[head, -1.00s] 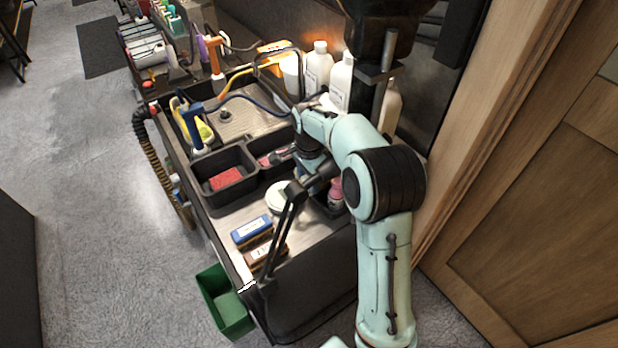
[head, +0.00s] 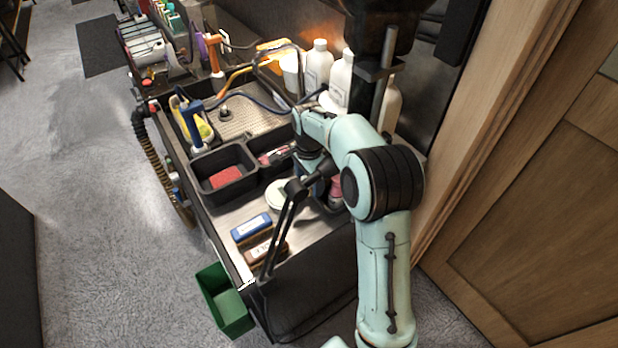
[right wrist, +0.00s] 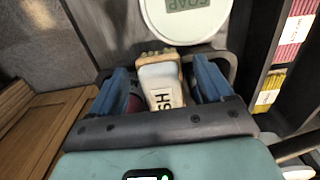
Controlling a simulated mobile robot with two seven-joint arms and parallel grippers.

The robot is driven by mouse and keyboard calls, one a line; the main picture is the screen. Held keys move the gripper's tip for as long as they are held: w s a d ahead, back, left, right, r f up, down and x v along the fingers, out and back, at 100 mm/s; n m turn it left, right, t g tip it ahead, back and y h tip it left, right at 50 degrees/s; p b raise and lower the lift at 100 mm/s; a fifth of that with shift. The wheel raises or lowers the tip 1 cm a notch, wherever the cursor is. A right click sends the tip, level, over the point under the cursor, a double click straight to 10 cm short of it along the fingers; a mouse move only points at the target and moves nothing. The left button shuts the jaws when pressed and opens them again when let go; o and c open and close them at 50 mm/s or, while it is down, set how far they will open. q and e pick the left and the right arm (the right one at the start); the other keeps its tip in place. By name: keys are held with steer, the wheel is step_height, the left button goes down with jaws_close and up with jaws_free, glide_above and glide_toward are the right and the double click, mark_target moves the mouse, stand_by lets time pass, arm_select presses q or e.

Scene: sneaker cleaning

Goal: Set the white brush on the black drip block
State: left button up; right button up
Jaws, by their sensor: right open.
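In the right wrist view, the white brush (right wrist: 162,90) stands between the two blue fingers of my right gripper (right wrist: 170,85). The fingers are open, with gaps showing beside the brush. Tan material edges its top, and dark lettering marks its white face. A black holder wall surrounds this area. In the head view my right gripper (head: 314,184) is low at the cart's right side, partly hidden by my arm, and the brush cannot be made out. A small black piece (head: 225,113) sits on the metal mesh tray; I cannot tell whether it is the drip block. My left gripper is out of view.
A round soap tin (right wrist: 186,18) lies just beyond the brush. A black jointed stand (head: 284,222) rises at the cart's front. Blue (head: 251,226) and brown (head: 266,250) brushes lie nearby. White bottles (head: 318,68) line the back. A black bin (head: 222,170) holds a red sponge.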

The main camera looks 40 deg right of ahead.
step_height(320, 180, up, 13)
steer(key=shift+r, duration=0.2)
stand_by(0.3)
